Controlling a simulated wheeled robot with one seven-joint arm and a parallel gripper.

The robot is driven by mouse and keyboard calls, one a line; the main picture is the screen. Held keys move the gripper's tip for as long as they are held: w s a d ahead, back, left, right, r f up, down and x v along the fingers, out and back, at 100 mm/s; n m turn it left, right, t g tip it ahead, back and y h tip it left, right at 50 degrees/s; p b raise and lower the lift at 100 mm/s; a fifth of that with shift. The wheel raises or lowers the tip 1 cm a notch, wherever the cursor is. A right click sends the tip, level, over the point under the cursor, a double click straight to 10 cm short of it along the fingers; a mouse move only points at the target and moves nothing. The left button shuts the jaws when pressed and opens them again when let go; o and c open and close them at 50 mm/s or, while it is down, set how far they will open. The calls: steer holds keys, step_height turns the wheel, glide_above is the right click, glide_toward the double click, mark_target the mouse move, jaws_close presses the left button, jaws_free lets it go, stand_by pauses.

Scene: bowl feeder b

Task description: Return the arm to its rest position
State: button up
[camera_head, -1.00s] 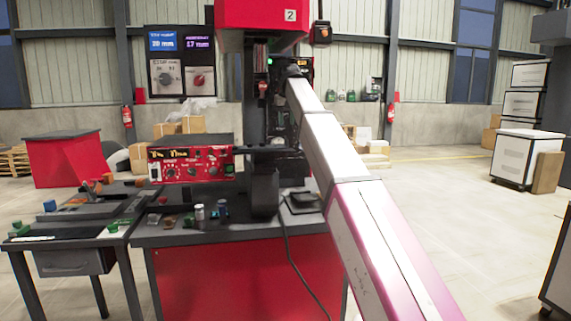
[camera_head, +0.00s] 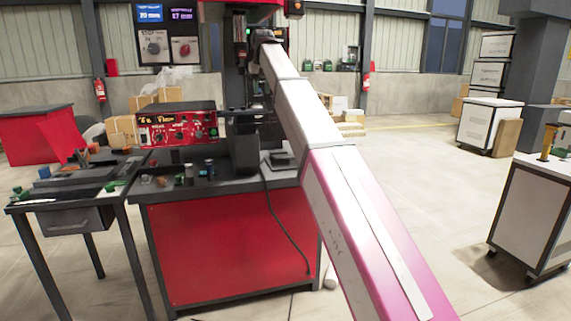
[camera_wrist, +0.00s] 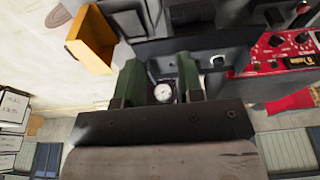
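My arm (camera_head: 330,150) is stretched out from the lower right of the head view up to the dark machine column behind the red workbench (camera_head: 225,250). Its far end is at the upper middle, in front of that column, and my gripper cannot be made out there. In the wrist view my gripper (camera_wrist: 160,82) shows two green fingers standing apart with a gap between them. A small round white dial-like thing (camera_wrist: 162,92) shows in the gap; it looks to lie beyond the fingers. I see nothing held.
A red control box (camera_head: 178,127) and small parts are on the bench. A dark side table (camera_head: 62,205) stands left. A white cart (camera_head: 528,215) is at the right. Open floor (camera_head: 430,200) lies between the bench and this cart.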

steer(key=s+d+f+m, duration=0.1)
steer(key=s+d+f, duration=0.3)
steer(key=f, duration=0.9)
steer(key=s+d+f+g, duration=0.1)
steer(key=d+f, duration=0.5)
steer(key=f, duration=0.7)
steer(key=s+d+f+m, duration=0.1)
steer(key=s+d+f, duration=0.3)
steer(key=f, duration=0.9)
steer(key=s+d+f, duration=0.4)
steer(key=s+f, duration=0.3)
steer(key=f, duration=0.1)
steer(key=s+d+f+g, duration=0.1)
steer(key=s+d+f, duration=0.4)
steer(key=s+f, duration=0.3)
steer(key=s+d+f+m, duration=0.1)
steer(key=s+d+f, duration=0.4)
steer(key=s+f, duration=0.3)
steer(key=shift+f+g+h, duration=0.3)
steer(key=shift+f+h, duration=0.1)
steer(key=shift+f, duration=0.2)
